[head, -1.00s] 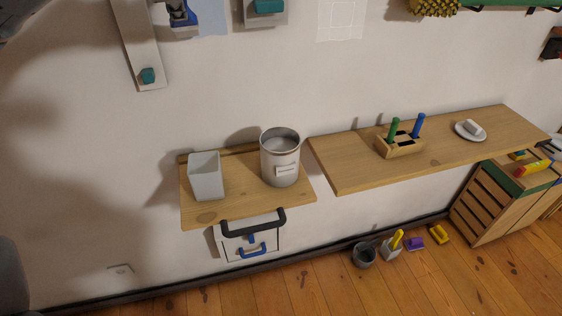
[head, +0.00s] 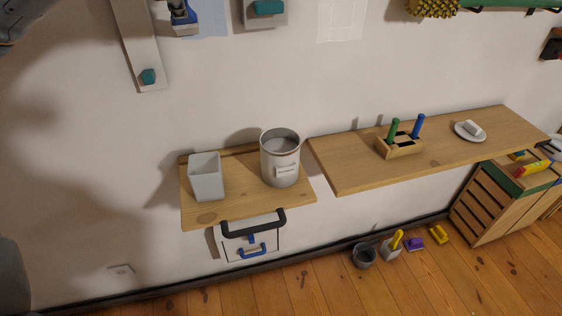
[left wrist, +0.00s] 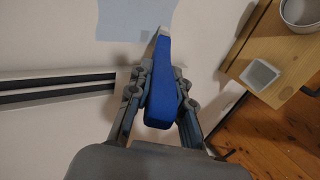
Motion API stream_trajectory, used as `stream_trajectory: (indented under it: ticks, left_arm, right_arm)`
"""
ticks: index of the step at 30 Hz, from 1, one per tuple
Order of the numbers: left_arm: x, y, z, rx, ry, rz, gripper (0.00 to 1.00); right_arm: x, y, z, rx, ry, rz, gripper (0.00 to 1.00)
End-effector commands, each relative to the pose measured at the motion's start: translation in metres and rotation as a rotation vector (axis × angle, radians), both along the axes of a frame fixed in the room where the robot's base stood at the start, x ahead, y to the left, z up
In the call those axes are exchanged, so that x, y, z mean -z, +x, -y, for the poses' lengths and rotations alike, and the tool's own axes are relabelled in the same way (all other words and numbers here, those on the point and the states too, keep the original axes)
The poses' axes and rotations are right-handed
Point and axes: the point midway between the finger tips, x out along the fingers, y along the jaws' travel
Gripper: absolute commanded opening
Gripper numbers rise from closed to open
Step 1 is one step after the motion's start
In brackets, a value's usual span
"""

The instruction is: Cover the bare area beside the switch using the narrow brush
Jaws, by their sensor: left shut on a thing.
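In the left wrist view my left gripper (left wrist: 160,75) is shut on a slim tool with a blue handle (left wrist: 160,100) and a grey tip. I take it for the narrow brush, but its bristles cannot be made out. The tip points towards a pale blue patch (left wrist: 125,18) on the wall; whether it touches is unclear. The bare area cannot be told apart clearly. My right gripper is not in view.
A small shelf (head: 240,204) holds a square cup (head: 206,178) and a metal pot (head: 280,160). A longer shelf (head: 350,175) holds a block with two handles (head: 400,148) and a saucer (head: 460,134). A slanted board (head: 137,40) is on the wall.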

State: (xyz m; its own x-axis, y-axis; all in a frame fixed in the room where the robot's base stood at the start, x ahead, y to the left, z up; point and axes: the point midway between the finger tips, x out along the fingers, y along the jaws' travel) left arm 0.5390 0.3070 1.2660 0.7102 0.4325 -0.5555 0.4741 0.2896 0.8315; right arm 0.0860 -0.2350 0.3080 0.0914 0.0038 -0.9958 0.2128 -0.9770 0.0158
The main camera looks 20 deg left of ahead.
Motion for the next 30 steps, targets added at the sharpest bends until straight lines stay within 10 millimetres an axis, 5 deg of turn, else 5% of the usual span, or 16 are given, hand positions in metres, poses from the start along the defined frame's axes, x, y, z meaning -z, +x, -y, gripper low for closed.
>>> stream_trajectory:
  ticks: [20, 30]
  left_arm:
    - [-0.002, 0.005, -0.003, 0.0, -0.001, 0.002, 0.0]
    - [-0.044, 0.005, -0.003, -0.001, -0.002, 0.003, 0.0]
  right_arm:
    - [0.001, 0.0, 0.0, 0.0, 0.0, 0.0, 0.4]
    - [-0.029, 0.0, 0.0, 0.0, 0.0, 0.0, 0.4]
